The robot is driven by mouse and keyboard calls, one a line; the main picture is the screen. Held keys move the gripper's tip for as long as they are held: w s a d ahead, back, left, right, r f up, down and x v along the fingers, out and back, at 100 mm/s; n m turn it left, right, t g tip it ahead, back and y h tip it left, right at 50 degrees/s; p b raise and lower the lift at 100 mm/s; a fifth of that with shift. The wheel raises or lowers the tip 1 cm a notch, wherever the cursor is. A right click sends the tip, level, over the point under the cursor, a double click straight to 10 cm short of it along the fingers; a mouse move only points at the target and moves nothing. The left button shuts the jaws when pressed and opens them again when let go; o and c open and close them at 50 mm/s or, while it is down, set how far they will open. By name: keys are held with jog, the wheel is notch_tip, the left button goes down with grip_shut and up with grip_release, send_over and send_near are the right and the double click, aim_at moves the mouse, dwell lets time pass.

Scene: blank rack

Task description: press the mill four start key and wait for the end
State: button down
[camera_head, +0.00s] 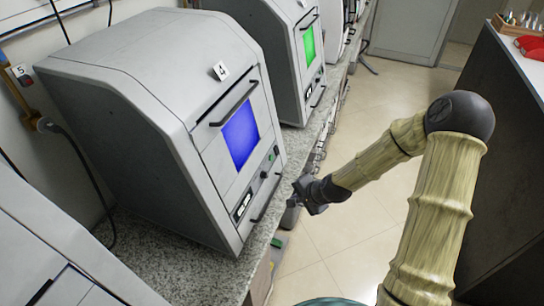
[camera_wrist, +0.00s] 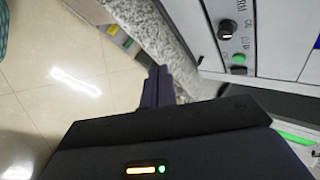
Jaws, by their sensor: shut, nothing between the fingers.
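Mill four (camera_head: 150,85) is a large grey machine on the counter, marked with a "4" tag. Its window (camera_head: 240,135) glows blue. In the wrist view a green key (camera_wrist: 238,58) lies beside a black knob (camera_wrist: 227,28) on a light panel, right of the fingers. My gripper (camera_head: 298,190) is shut and empty in front of the panel's lower right, apart from the key. Its closed fingers (camera_wrist: 158,85) point at the counter edge in the wrist view.
A similar machine (camera_head: 265,40) with a green window stands behind. Another grey machine (camera_head: 50,250) is at lower left. The speckled counter (camera_head: 205,250) runs under them. The tiled floor (camera_head: 350,230) is open; a dark cabinet (camera_head: 505,170) stands at right.

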aim_at(271, 158)
jog(key=w+d+r+m+t+p, duration=0.2)
jog(key=w+m+t, duration=0.4)
jog(key=w+m, duration=0.6)
jog(key=shift+w+d+r+m+t, duration=0.35)
jog(key=shift+d+m, duration=0.2)
jog(key=shift+m, duration=0.65)
jog(key=shift+a, duration=0.1)
jog(key=shift+w+a+f+b, duration=0.2)
jog(key=shift+w+a+f, duration=0.25)
jog(key=shift+a, duration=0.85)
jog(key=shift+w+a+f+b, duration=0.2)
jog(key=shift+w+a, duration=0.35)
jog(key=shift+a, duration=0.8)
jog(key=shift+w+a+f+b, duration=0.15)
jog(key=shift+w+a+f, duration=0.3)
jog(key=shift+a, duration=0.85)
jog(key=shift+w+a, duration=0.1)
jog(key=shift+a, duration=0.05)
jog(key=shift+a, duration=0.25)
